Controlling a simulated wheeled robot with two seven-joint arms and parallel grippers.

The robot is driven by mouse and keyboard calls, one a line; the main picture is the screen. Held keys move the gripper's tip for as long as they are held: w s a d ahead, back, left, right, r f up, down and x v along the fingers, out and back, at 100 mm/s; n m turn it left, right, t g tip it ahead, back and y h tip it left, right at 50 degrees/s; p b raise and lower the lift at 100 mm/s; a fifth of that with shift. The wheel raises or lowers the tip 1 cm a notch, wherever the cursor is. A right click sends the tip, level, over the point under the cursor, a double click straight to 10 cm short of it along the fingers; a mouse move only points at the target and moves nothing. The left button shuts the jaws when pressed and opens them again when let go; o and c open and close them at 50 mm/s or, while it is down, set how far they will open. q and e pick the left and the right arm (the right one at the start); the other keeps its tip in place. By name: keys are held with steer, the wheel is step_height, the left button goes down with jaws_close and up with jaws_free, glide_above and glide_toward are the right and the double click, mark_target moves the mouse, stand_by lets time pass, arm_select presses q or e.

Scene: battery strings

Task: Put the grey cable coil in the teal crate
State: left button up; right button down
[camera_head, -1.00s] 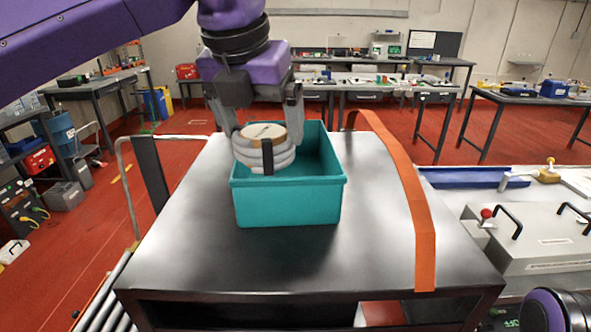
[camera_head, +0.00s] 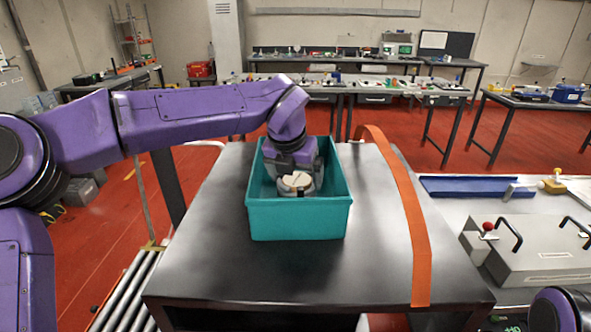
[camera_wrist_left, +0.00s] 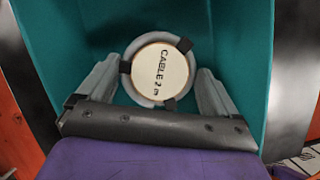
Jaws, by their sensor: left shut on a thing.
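The teal crate (camera_head: 298,220) stands upright on the dark table. My left gripper (camera_head: 297,178) reaches down inside it and is shut on the grey cable coil (camera_head: 296,184), which has a pale round label. In the left wrist view the coil (camera_wrist_left: 160,71) sits between the two fingers of the left gripper (camera_wrist_left: 160,88), its label reading "CABLE 2 m", with the walls of the crate (camera_wrist_left: 240,50) around it. The crate's front wall hides the coil's lower part, so I cannot tell whether it touches the floor. My right gripper is not in view.
An orange strap (camera_head: 408,215) runs over the dark table (camera_head: 230,270) to the right of the crate. A grey lidded case (camera_head: 530,248) and a blue tray (camera_head: 475,187) are on the bench at right. Rollers (camera_head: 125,300) lie at the lower left.

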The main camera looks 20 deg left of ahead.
arm_select(q)
steer(key=shift+s+f, duration=0.1)
steer(key=shift+f, duration=0.15)
steer(key=o, duration=0.9)
steer(key=shift+r, duration=0.35)
steer(key=b+v, duration=0.1)
steer(key=v, duration=1)
steer(key=shift+s+r, duration=0.25)
steer(key=shift+r, duration=0.05)
